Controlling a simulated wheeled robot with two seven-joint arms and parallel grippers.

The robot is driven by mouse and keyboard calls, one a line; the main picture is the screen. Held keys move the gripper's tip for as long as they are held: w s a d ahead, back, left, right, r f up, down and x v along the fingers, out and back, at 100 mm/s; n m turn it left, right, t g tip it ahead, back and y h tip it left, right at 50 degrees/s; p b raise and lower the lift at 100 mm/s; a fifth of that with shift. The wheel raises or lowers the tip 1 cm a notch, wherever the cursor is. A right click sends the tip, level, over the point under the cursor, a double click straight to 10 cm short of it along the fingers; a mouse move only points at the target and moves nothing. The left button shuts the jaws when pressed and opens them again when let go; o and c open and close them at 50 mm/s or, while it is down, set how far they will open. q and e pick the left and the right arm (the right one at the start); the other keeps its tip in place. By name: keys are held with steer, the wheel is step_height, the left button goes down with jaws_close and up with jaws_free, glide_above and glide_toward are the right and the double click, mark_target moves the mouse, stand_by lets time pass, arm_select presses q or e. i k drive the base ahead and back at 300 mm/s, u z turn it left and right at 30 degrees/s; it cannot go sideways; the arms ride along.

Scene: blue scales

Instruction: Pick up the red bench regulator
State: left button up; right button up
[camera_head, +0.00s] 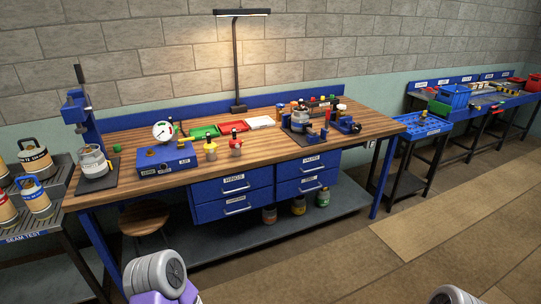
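A small red regulator-like object (235,148) with a dark top stands on the wooden workbench (130,136), near its front edge and left of the middle. It is upright, and nothing holds it. A similar yellow one (210,151) stands just to its left. Neither of my grippers shows in the head view. Only parts of my arms show at the bottom edge, left and right, well short of the bench top.
A blue box (166,170) and a round gauge (163,131) stand left of the yellow object. Green and red trays (233,127) lie behind. Blue drawers (233,191) hang below. A stool (144,219) stands under the bench. Floor (440,215) is clear at right.

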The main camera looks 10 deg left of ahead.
mark_target(235, 143)
steer(key=z, duration=0.4)
steer(key=i, duration=1.15)
steer(key=u, duration=0.55)
steer(key=i, duration=0.95)
steer(key=u, duration=1)
